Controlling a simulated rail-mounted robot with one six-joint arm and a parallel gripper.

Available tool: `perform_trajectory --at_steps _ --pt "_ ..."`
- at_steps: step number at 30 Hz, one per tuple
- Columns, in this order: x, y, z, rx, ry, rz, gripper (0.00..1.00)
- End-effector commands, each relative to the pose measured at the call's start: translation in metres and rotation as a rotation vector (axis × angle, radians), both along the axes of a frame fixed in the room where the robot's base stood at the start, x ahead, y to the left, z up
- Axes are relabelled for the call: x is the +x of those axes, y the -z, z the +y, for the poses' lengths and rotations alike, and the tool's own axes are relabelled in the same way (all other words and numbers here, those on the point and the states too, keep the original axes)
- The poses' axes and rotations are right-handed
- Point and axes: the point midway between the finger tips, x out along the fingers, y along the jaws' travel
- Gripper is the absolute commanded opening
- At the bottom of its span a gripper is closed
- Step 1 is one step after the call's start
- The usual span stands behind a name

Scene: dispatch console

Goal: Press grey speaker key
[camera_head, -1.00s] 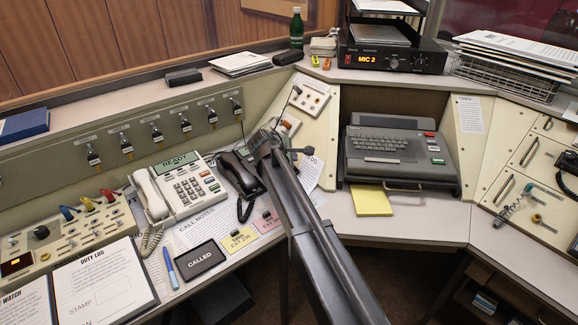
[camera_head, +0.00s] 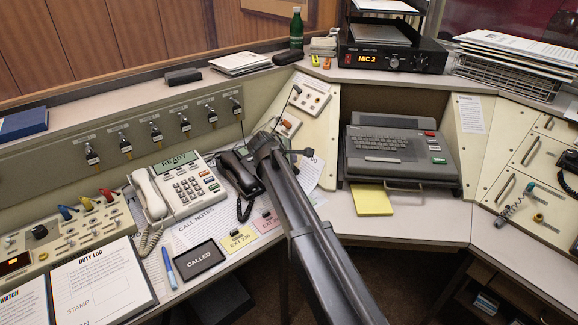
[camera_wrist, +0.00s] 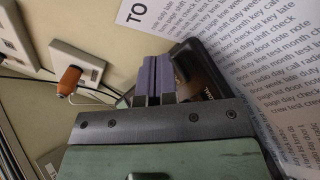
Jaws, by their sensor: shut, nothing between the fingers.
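A cream desk phone (camera_head: 187,205) with a lit READY display and a white handset (camera_head: 149,194) sits on the left desk. Small function keys (camera_head: 208,180) in several colours run along the right side of its keypad. They are too small for me to pick out a grey speaker key for certain. My gripper (camera_wrist: 155,78) is shut and empty in the wrist view, in front of a black device (camera_wrist: 200,80) beside a printed sheet. In the head view my own arm covers the fingers. The cream phone does not show in the wrist view.
A black phone (camera_head: 240,172) stands between the cream phone and my arm. A CALLED pad (camera_head: 199,259), a blue pen (camera_head: 169,268) and coloured notes lie in front. An orange plug (camera_wrist: 69,80) sits in a wall plate in the wrist view. A keyboard terminal (camera_head: 400,156) stands right.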

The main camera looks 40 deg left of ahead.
Motion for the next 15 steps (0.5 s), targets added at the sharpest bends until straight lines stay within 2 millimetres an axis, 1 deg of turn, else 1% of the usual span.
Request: perform_trajectory --at_steps 15 --pt "0.0002 0.0070 0.0011 0.000 0.000 0.000 0.00"
